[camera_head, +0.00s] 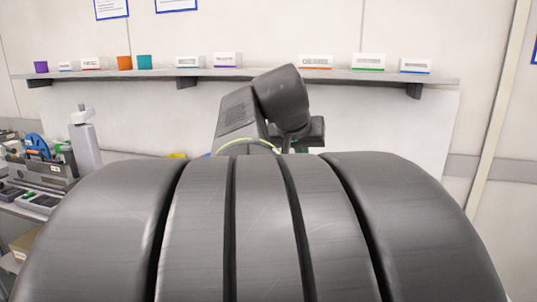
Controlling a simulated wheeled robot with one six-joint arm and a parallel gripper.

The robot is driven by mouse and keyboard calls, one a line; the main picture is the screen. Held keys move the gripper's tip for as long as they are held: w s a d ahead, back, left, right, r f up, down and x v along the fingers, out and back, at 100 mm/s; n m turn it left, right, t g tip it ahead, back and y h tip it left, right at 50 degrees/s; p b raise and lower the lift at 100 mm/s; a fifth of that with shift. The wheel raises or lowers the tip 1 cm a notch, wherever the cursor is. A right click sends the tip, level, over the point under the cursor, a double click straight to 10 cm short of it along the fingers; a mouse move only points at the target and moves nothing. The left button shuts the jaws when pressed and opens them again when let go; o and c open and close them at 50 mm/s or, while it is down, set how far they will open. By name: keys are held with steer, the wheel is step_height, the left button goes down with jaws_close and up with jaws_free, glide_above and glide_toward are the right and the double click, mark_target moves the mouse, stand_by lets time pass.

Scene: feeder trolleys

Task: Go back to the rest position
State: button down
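Large dark grey ribbed parts of my own arm fill the lower middle of the head view. Behind them, a further link of my arm bends upward and then down at the centre. My gripper cannot be made out; that end of the arm is hidden behind my own links. What it holds, if anything, does not show.
A wall shelf (270,76) carries small boxes, including a white one (368,61), and orange (124,62) and teal (144,62) cups. At left, a bench (38,214) holds equipment with a blue reel (37,145).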

steer(key=w+d+f+b, duration=0.2)
steer(key=w+f+b, duration=0.2)
steer(key=f, duration=0.8)
steer(key=shift+w+b, duration=0.4)
steer(key=shift+w, duration=1)
steer(key=shift+d, duration=0.1)
